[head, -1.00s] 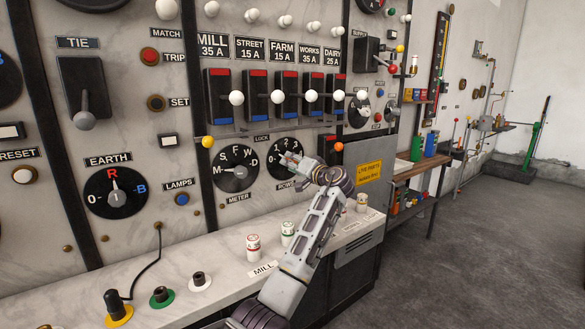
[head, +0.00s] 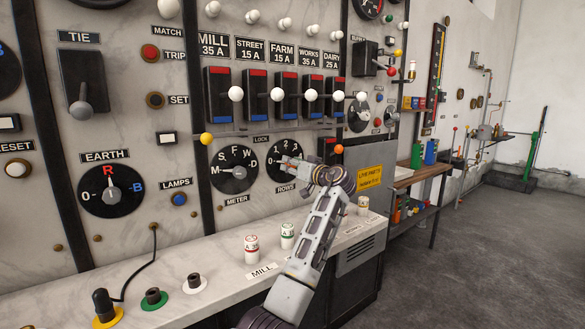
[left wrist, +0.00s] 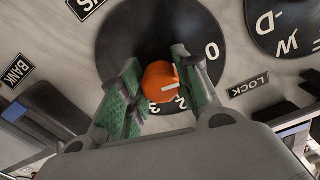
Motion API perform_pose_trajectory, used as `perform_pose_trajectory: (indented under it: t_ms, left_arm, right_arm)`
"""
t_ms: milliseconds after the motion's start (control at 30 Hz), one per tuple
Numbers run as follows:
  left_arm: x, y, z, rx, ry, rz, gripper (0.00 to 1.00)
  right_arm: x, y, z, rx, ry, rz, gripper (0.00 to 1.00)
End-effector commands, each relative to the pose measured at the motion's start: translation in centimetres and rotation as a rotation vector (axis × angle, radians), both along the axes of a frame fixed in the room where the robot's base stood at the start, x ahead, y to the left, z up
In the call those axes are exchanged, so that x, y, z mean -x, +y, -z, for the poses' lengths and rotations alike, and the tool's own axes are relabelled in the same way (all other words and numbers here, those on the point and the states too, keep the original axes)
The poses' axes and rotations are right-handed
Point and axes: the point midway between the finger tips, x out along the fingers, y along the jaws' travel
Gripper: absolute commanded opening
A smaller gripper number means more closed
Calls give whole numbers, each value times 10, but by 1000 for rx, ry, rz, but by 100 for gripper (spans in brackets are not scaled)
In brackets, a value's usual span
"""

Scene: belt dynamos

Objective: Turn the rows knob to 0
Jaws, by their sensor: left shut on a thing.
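The rows dial (head: 270,173) is a black disc on the marble panel, above its ROWS label (head: 285,188). Numbers 1, 2 and 3 show along its top in the head view. In the left wrist view, upside down, the dial (left wrist: 125,35) carries an orange knob (left wrist: 158,75) with a white pointer line. The line points right, toward the finger between 2 and 0; the 1 is hidden there. My left gripper (head: 292,163) is at the dial. Its green-padded fingers in the left wrist view (left wrist: 156,70) are shut on the knob from both sides. My right gripper is not in view.
The meter dial (head: 236,180) is left of the rows dial. A yellow knob (head: 206,139) and an orange ball (head: 339,149) stick out nearby. White switch handles project above. A marble ledge (head: 205,305) with fuses and sockets runs below. The floor at right is open.

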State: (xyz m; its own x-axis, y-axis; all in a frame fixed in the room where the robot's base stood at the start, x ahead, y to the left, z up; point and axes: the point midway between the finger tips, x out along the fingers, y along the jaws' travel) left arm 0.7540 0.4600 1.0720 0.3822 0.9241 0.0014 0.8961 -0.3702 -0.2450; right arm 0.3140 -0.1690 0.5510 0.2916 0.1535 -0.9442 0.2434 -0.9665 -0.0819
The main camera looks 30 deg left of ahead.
Motion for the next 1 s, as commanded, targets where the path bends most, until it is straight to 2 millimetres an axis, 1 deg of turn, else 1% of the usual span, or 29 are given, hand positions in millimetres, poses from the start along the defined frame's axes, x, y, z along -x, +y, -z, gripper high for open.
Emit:
perform_pose_trajectory:
  t_ms: [33,267,300,433,467,800,1000]
  left_arm:
    - [0,0,4,6,4,-2,9]
    - [0,0,4,6,5,-1,9]
    - [0,0,4,6,5,-1,36]
    - [0,0,3,4,3,0,53]
    - [0,0,2,4,3,0,54]
    - [0,-1,1,2,1,0,54]
    - [3,-10,1,1,1,2,54]
  right_arm:
    - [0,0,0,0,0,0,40]
    - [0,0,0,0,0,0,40]
    - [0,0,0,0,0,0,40]
    - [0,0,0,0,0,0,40]
    - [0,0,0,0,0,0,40]
    - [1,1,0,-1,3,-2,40]
    - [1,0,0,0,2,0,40]
